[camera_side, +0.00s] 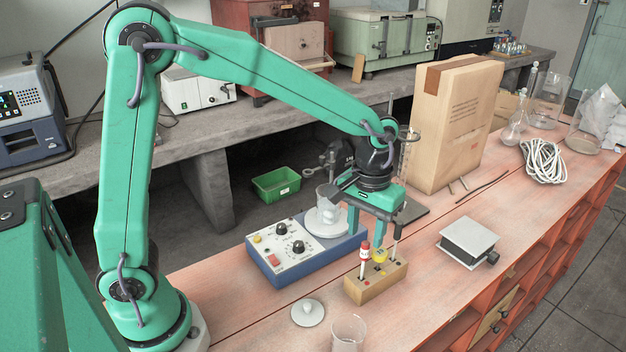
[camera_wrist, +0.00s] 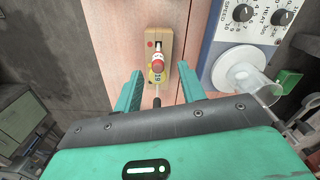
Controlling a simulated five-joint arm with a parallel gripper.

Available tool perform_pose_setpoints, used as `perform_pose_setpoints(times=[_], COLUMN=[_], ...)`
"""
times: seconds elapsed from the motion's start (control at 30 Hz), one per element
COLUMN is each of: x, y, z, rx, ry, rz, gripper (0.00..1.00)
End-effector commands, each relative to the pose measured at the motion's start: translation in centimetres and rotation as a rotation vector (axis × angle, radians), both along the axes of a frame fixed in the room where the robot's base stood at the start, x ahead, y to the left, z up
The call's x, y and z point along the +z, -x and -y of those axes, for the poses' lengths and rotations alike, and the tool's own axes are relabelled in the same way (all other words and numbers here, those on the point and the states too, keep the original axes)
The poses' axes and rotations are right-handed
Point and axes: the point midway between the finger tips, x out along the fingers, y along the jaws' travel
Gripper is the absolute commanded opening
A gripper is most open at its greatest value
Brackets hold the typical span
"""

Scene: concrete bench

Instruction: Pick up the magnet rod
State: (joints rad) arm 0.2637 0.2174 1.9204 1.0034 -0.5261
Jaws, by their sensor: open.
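A small wooden block holder (camera_side: 374,284) stands on the bench with upright tools in it. One has a red and white handle (camera_side: 364,250), one a yellow handle (camera_side: 379,255). A thin pale rod with a dark upper end (camera_side: 395,246), which looks like the magnet rod, stands at the right. In the wrist view the thin rod (camera_wrist: 157,93) lies nearest my palm, with the red and white handle (camera_wrist: 159,59) farther out. My gripper (camera_side: 371,230) points down above the holder (camera_wrist: 165,40). Its fingers (camera_wrist: 159,72) are open on either side of the tools, holding nothing.
A blue and white hotplate stirrer (camera_side: 290,260) with a glass beaker (camera_side: 325,222) stands just left of the holder. A white lid (camera_side: 308,312) and a glass (camera_side: 348,334) are in front. A small platform (camera_side: 468,240) and a large paper package (camera_side: 455,130) stand right and behind.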

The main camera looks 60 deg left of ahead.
Motion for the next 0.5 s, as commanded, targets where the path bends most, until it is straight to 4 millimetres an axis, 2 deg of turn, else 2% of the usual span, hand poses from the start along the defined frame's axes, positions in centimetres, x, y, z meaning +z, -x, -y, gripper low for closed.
perform_pose_setpoints(times=[0.23, 0.5], x=[-2.0, -2.5], y=[0.1, 0.0], z=[0.0, 0.0], rx=[0.000, 0.000], ry=[-0.001, 0.000], rz=[-0.003, -0.001], gripper=[0.40, 0.40])
